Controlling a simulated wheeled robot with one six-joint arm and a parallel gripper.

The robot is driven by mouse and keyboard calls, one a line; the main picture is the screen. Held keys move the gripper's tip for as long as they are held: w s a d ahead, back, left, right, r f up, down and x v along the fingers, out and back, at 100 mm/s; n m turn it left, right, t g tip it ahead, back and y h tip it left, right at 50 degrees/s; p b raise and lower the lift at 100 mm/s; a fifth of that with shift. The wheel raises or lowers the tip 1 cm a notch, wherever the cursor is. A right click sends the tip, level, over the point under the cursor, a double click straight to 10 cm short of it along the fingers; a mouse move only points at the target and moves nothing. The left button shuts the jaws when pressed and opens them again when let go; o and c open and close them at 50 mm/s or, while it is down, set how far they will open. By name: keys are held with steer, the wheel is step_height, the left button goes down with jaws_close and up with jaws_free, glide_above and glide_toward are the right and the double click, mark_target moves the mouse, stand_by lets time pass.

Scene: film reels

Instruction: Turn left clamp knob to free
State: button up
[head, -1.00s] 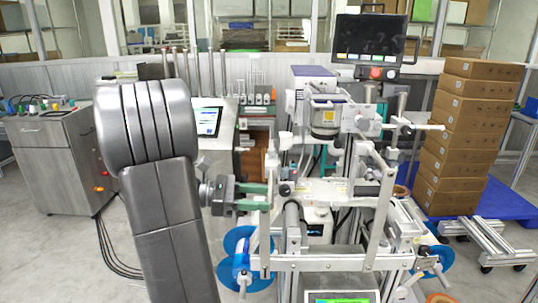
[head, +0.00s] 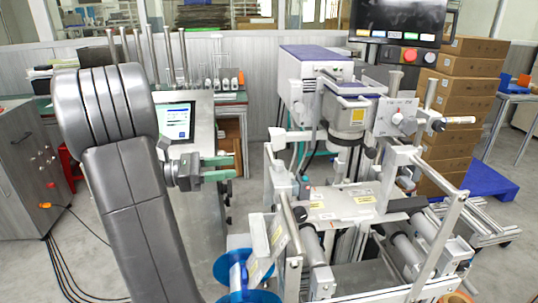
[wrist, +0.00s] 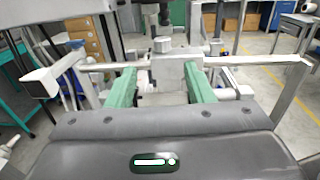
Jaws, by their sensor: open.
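My gripper (head: 230,168) has green fingers and is open and empty, left of the machine's frame and above the blue reel. In the wrist view my gripper (wrist: 160,72) has its two fingers wide apart. A grey metal block (wrist: 170,75) with a round cap shows between and beyond them; whether it touches them I cannot tell. The blue reel (head: 229,268) sits at the machine's lower left, with a pale hub part (head: 238,276) between its discs. I cannot pick out the left clamp knob with certainty in either view.
The labelling machine (head: 345,205) with rails and rollers fills the right side. A control screen (head: 398,22) hangs above it. A stand with a tablet (head: 176,120) is behind my arm. Stacked boxes (head: 460,100) stand at the back right. Floor at the lower left is clear apart from cables.

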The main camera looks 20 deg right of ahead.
mark_target(277, 162)
steer(key=s+d, duration=0.1)
steer(key=d, duration=0.8)
steer(key=s+d, duration=0.1)
steer(key=d, duration=0.3)
steer(key=shift+s+d, duration=0.25)
steer(key=shift+s, duration=0.1)
steer(key=c, duration=1)
steer(key=shift+r+n+t, duration=0.1)
steer(key=shift+n+t, duration=0.6)
steer(key=shift+t, duration=0.4)
steer(key=n+t+b, duration=0.1)
steer(key=n+t, duration=0.1)
steer(key=t, duration=0.1)
steer(key=shift+t, duration=0.3)
steer(key=shift+n+t, duration=0.6)
steer(key=shift+t, duration=0.1)
